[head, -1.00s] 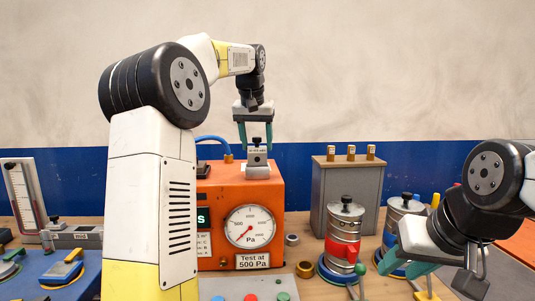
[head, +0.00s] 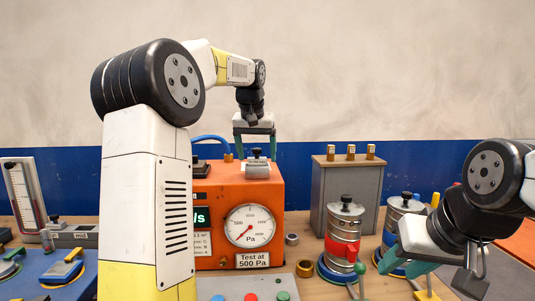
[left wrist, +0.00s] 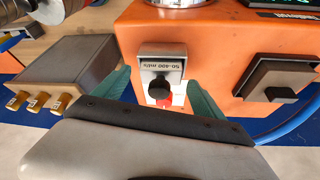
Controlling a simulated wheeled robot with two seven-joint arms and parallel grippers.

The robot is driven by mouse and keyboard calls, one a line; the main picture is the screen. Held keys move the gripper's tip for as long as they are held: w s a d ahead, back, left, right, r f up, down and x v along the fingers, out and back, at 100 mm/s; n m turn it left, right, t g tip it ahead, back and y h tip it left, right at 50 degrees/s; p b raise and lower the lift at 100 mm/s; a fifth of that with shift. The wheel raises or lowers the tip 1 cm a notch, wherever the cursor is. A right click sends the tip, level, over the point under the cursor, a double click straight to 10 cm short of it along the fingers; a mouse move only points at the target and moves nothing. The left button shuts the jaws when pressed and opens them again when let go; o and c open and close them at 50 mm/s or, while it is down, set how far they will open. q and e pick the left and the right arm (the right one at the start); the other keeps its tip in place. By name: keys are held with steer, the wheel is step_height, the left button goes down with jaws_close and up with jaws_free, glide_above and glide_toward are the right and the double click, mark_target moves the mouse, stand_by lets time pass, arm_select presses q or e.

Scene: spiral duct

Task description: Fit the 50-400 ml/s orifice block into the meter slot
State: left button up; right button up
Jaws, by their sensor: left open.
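The 50-400 ml/s orifice block (left wrist: 162,62) sits in the top of the orange meter (head: 215,183), its label readable in the left wrist view. In the head view the block (head: 257,168) shows its black knob on top. I cannot tell whether it is fully seated. My left gripper (head: 255,152) is open just above the block, with its teal fingers to either side of the knob and apart from it. The fingers also flank the block in the left wrist view (left wrist: 160,88). My right gripper (head: 408,268) hangs low at the right, apart from the meter; its jaw gap is unclear.
A black-topped fitting (left wrist: 278,78) and a blue hose (left wrist: 285,129) are beside the slot. A grey box (head: 347,198) with brass fittings stands right of the meter. A red-banded cylinder (head: 343,240) and brass rings (head: 304,268) are in front of it.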

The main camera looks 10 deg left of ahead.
arm_select(q)
steer(key=v, duration=1.1)
steer(key=s+d+f, duration=0.1)
steer(key=s+d, duration=0.1)
steer(key=s, duration=0.6)
steer(key=s+d+f+t+h, duration=0.1)
steer(key=s+d+f+h, duration=0.1)
steer(key=s+f, duration=1.7)
steer(key=shift+s+d+f+m+t, duration=0.3)
steer(key=shift+s+d+m, duration=0.1)
steer(key=shift+s, duration=0.45)
